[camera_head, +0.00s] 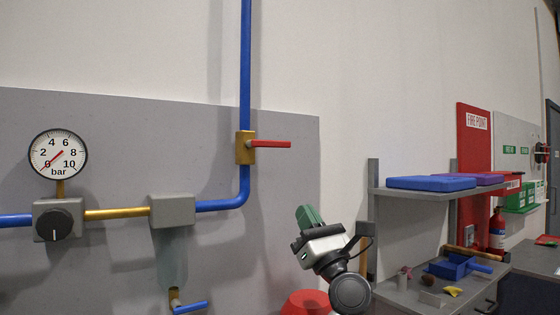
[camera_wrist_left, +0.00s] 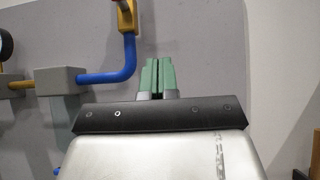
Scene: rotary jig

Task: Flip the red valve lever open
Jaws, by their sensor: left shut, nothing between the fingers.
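The red valve lever (camera_head: 270,144) points right, level, from a brass valve body (camera_head: 245,147) on the vertical blue pipe (camera_head: 245,60). In the left wrist view the brass valve body (camera_wrist_left: 127,18) shows at the top edge, with only a bit of red lever beside it. My left gripper (camera_head: 308,215) is below and to the right of the lever, apart from it, with green fingers pointing up. In the left wrist view the fingers (camera_wrist_left: 157,75) are together with nothing between them. My right gripper is not in view.
A pressure gauge (camera_head: 58,154) reads near 0 above a black knob (camera_head: 54,224). A lower tap with a blue handle (camera_head: 190,307) is at the bottom. A wall shelf (camera_head: 410,192) and a cluttered bench (camera_head: 410,295) stand at right. The space between gripper and lever looks clear.

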